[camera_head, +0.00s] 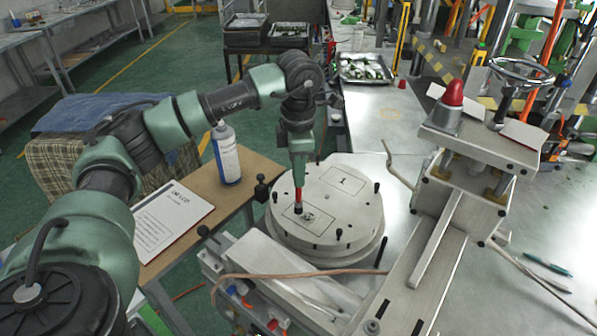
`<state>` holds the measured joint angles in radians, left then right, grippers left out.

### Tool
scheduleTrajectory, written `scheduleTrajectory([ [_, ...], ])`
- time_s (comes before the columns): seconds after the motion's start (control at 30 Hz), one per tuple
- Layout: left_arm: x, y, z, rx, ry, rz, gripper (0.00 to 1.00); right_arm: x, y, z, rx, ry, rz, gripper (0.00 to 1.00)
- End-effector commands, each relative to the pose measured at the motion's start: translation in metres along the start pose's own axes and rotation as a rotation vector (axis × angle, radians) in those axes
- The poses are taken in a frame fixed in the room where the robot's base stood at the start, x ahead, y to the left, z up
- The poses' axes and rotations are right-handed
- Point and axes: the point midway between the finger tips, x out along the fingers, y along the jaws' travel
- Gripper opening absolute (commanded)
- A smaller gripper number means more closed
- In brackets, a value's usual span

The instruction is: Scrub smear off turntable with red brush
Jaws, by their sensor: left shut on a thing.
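The round metal turntable (342,215) sits in the middle of the view, with marked rectangles and short black pegs on its top. A dark smear (308,217) lies inside the near rectangle. My left gripper (299,182) points down over the turntable and is shut on the red brush (298,197). The brush is upright, with its dark bristle end at or just above the turntable top, right beside the smear's left side. I cannot tell whether the bristles touch. My right gripper is not in view.
A blue-and-white spray can (225,152) and a printed sheet (172,217) are on the wooden table at the left. A metal press frame with a red knob (453,94) stands right of the turntable. A tray of parts (364,69) lies behind. A brown hose (300,273) crosses in front.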

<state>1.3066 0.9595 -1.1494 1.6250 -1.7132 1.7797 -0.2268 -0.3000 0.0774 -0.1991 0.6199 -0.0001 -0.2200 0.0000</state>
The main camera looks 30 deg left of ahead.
Motion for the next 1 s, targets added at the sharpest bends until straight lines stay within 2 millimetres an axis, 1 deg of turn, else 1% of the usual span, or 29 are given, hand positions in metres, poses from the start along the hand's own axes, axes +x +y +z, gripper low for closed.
scheduleTrajectory([
  [0.27, 0.001, 0.000, 0.000, 0.000, 0.000, 0.000, 0.00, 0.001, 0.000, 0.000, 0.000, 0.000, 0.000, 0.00],
  [1.0, 0.016, 0.000, 0.000, 0.000, 0.000, 0.000, 0.00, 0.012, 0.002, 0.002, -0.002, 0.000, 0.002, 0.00],
])
